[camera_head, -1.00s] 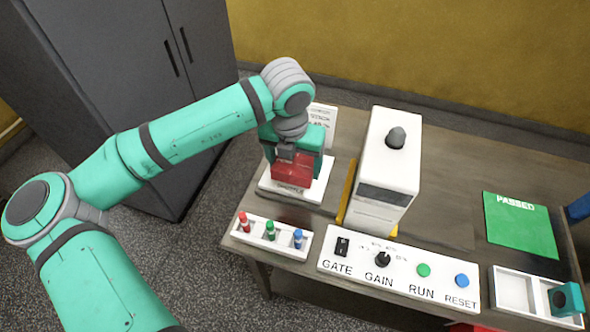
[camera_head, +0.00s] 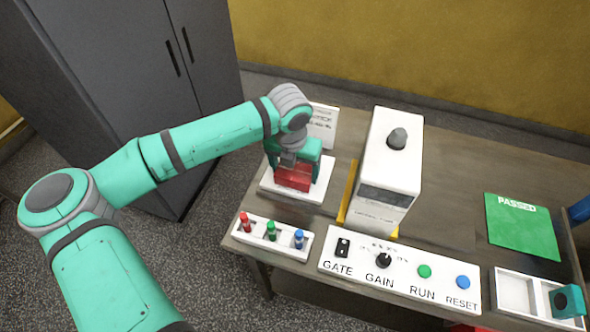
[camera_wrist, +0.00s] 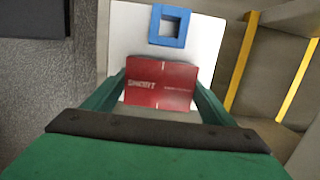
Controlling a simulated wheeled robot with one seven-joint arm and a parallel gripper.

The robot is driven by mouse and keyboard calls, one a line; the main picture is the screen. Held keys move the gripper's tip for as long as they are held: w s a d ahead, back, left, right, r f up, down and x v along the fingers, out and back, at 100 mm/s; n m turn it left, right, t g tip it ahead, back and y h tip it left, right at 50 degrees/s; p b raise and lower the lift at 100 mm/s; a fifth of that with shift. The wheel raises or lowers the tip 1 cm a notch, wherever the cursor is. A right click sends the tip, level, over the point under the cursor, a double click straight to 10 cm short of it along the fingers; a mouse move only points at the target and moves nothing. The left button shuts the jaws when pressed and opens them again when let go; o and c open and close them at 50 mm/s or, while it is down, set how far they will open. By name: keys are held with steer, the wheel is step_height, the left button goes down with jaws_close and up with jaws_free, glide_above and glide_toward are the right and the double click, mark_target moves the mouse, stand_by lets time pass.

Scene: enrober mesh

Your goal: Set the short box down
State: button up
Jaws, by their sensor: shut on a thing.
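The short box (camera_head: 293,177) is red and sits between the fingers of my gripper (camera_head: 294,172). In the wrist view the box (camera_wrist: 160,83) shows its face with the word SHORT, with a green finger on each side. My gripper is shut on it. The box is over the white plate (camera_head: 314,191) at the left of the table. I cannot tell whether its underside touches the plate. In the wrist view a blue square frame (camera_wrist: 169,26) lies on the white plate (camera_wrist: 210,45), just beyond the box.
A white machine (camera_head: 392,150) with yellow strips stands right of the plate. A tray with red, green and blue pegs (camera_head: 270,240) and a control panel (camera_head: 400,283) line the front edge. A green PASSED mat (camera_head: 522,230) and a white two-part tray (camera_head: 515,290) are at right.

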mark_target(293, 175)
steer(key=shift+f, duration=0.1)
steer(key=o, duration=1.1)
steer(key=r, duration=0.4)
steer(key=s+r, duration=0.1)
steer(key=r, duration=0.7)
steer(key=shift+s+a+r, duration=0.1)
steer(key=shift+s+a, duration=0.15)
steer(key=shift+s, duration=0.1)
